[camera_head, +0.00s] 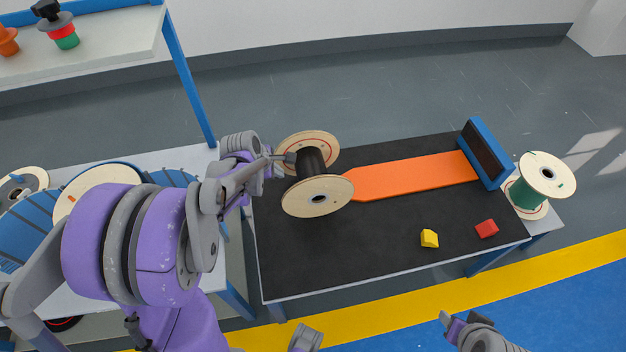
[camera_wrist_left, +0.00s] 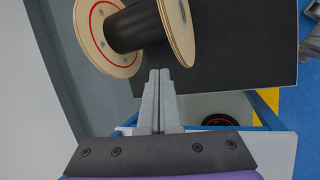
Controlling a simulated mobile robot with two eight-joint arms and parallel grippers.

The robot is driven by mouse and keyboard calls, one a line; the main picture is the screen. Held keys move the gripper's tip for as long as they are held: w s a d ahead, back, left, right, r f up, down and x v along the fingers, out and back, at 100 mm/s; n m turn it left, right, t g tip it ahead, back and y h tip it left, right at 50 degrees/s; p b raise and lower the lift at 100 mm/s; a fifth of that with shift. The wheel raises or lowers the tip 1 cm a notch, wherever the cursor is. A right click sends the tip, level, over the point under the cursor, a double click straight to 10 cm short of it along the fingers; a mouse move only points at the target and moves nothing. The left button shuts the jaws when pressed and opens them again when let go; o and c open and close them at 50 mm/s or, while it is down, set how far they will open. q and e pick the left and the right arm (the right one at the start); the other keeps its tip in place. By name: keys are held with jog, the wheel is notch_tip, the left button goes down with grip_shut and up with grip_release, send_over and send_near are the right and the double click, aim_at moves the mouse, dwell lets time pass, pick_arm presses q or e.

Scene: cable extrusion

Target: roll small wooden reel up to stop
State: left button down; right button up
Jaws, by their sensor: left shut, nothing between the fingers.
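The small wooden reel (camera_head: 318,195) has pale flanges and a black core. It lies on its rims on the black table mat, at the left end of an orange strip (camera_head: 415,176). The stop (camera_head: 485,150), a blue block with a dark face, stands at the strip's far right end. My left gripper (camera_head: 288,157) is shut and empty, at the left side of the reel's core. In the left wrist view, its closed fingertips (camera_wrist_left: 159,76) point toward the reel (camera_wrist_left: 135,28); contact is unclear. Parts of my right arm show at the bottom edge; its finger state is unclear.
A yellow block (camera_head: 429,238) and a red block (camera_head: 487,228) lie on the mat's front right. A green-wound reel (camera_head: 541,176) stands beyond the stop. Large blue reels (camera_head: 30,230) sit on a left table. The orange strip is clear.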

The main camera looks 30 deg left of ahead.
aim_at(312, 174)
pick_arm(q)
jog(key=w+a+f+n+b, duration=0.1)
jog(key=w+f+b, duration=0.2)
jog(key=f, duration=0.4)
jog(key=w+a+f+n+b, duration=0.1)
jog(key=w+f+n+b, duration=0.1)
jog(key=w+f+b, duration=0.2)
notch_tip(312, 174, down, 4)
jog(key=shift+a+r+b, duration=0.25)
jog(key=shift+a+b, duration=0.05)
jog(key=shift+b, duration=0.45)
jog(key=shift+w+d+b, duration=0.25)
jog(key=shift+w+d, duration=1.25)
jog(key=shift+d, duration=0.3)
jog(key=shift+w+d+b, duration=0.25)
jog(key=shift+w+d, duration=1.25)
jog(key=shift+d, duration=0.25)
jog(key=shift+w+d+b, duration=0.25)
jog(key=shift+w+d, duration=1.25)
jog(key=shift+d, duration=0.3)
